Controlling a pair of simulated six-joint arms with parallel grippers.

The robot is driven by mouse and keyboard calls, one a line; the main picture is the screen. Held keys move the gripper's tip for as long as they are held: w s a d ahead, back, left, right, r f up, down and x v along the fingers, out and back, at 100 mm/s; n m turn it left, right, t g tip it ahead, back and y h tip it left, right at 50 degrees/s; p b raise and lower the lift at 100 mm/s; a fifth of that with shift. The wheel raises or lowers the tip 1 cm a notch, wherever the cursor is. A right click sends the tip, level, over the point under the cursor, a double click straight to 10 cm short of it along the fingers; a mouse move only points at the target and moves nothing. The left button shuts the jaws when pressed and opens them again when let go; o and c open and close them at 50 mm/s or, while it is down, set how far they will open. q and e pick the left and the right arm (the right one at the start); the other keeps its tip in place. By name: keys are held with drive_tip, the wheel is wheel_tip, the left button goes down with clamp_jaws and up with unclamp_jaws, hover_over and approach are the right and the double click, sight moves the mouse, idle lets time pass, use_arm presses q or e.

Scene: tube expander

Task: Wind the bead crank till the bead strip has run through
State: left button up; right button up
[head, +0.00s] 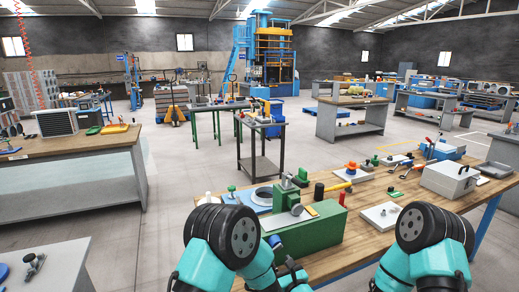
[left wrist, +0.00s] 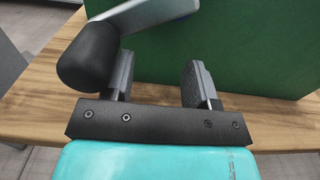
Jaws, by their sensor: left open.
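A green machine body (head: 308,232) stands on the near wooden bench; its green side (left wrist: 245,45) fills the back of the left wrist view. A crank with a grey arm (left wrist: 150,12) and a black rounded handle (left wrist: 88,58) shows at the upper left there. My left gripper (left wrist: 160,78) is open and empty in front of the green side. The handle is beside its left finger, not between the fingers; I cannot tell if they touch. In the head view the left gripper (head: 289,274) is low beside the machine. I cannot make out the bead strip. My right gripper is out of view.
A hammer (head: 333,188), a white plate with a knob (head: 382,215) and a grey toolbox (head: 449,180) are on the bench right of the machine. Smaller tools lie behind them. Some bare wood shows between the machine and the white plate.

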use_arm(q)
drive_tip(key=v, duration=0.7)
idle(0.6)
drive_tip(key=shift+s+d+f, duration=0.1)
drive_tip(key=shift+f, duration=0.05)
drive_tip(key=shift+x, duration=3.35)
